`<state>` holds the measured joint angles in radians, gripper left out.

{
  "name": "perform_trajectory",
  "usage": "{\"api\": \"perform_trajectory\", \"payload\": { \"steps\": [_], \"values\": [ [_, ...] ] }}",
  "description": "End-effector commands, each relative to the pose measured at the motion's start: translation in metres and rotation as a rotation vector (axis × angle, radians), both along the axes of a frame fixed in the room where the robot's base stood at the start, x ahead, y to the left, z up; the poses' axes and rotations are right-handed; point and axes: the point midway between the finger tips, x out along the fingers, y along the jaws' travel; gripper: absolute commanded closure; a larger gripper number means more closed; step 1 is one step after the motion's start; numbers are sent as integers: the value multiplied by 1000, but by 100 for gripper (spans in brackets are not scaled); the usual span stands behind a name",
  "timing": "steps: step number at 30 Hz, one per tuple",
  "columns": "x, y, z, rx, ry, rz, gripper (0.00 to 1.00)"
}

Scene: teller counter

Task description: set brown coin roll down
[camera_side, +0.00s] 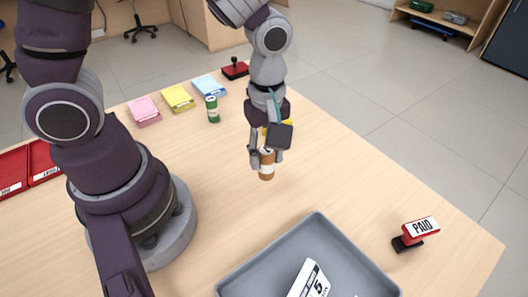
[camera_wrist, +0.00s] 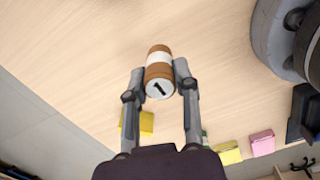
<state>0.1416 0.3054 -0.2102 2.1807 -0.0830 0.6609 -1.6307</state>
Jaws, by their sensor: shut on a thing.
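The brown coin roll (camera_side: 266,172) has a white band and stands upright between the fingers of my gripper (camera_side: 265,160) in the side view. In the wrist view the brown coin roll (camera_wrist: 158,52) shows its pale end with a "1" on it. The fingers of my gripper (camera_wrist: 159,76) press on both sides of it. The roll's lower end is close to the table (camera_side: 330,180); I cannot tell whether it touches.
A red PAID stamp (camera_side: 420,229) stands at right. A green roll (camera_side: 212,109), pink (camera_side: 144,110), yellow (camera_side: 177,97) and blue (camera_side: 209,85) pads and a red stamp pad (camera_side: 235,70) lie behind.

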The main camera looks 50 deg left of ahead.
Motion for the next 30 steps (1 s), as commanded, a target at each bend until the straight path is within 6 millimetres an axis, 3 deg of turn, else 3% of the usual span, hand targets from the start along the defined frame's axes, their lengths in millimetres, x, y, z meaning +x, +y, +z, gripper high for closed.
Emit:
{"api": "perform_trajectory", "payload": {
  "steps": [2, 5, 12, 21, 30],
  "values": [
    [-3, -12, -2, -2, 1, -26, 100],
    [9, -22, -4, -4, 0, -33, 100],
    [66, -45, -11, -3, 2, -32, 100],
    [119, -66, -17, -1, 2, -32, 100],
    [141, -74, -18, -4, 2, -31, 100]
  ]
}}
